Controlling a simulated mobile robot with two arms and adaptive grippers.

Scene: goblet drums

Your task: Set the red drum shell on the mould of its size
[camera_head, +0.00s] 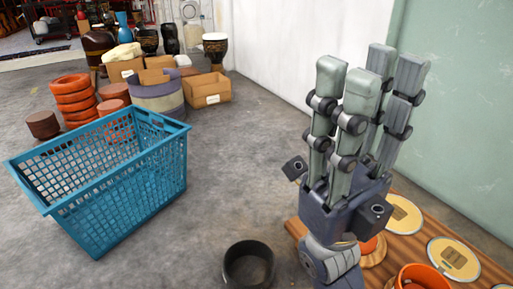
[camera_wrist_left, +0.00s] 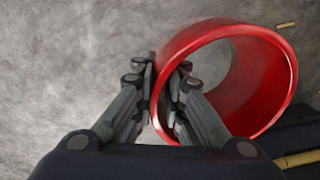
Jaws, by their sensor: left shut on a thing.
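The red drum shell (camera_wrist_left: 284,95) is an open ring in the left wrist view. My left gripper (camera_wrist_left: 165,72) is shut on its left wall, with one finger inside and one outside. The head view shows neither the shell nor my left gripper. My right gripper (camera_head: 368,75) points upward in the head view, its fingers apart and empty. Behind it is a brown wooden board (camera_head: 432,222) with round yellow-rimmed discs (camera_head: 453,258). An orange ring-shaped piece (camera_head: 424,277) stands on the board at the bottom edge. I cannot tell which mould matches the red shell.
A blue crate (camera_head: 110,185) stands on the grey floor at the left. A black pot (camera_head: 248,265) stands at bottom centre. Stacked orange rings (camera_head: 75,98), cardboard boxes (camera_head: 207,90) and goblet drums (camera_head: 215,48) are farther back. The floor between crate and board is mostly clear.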

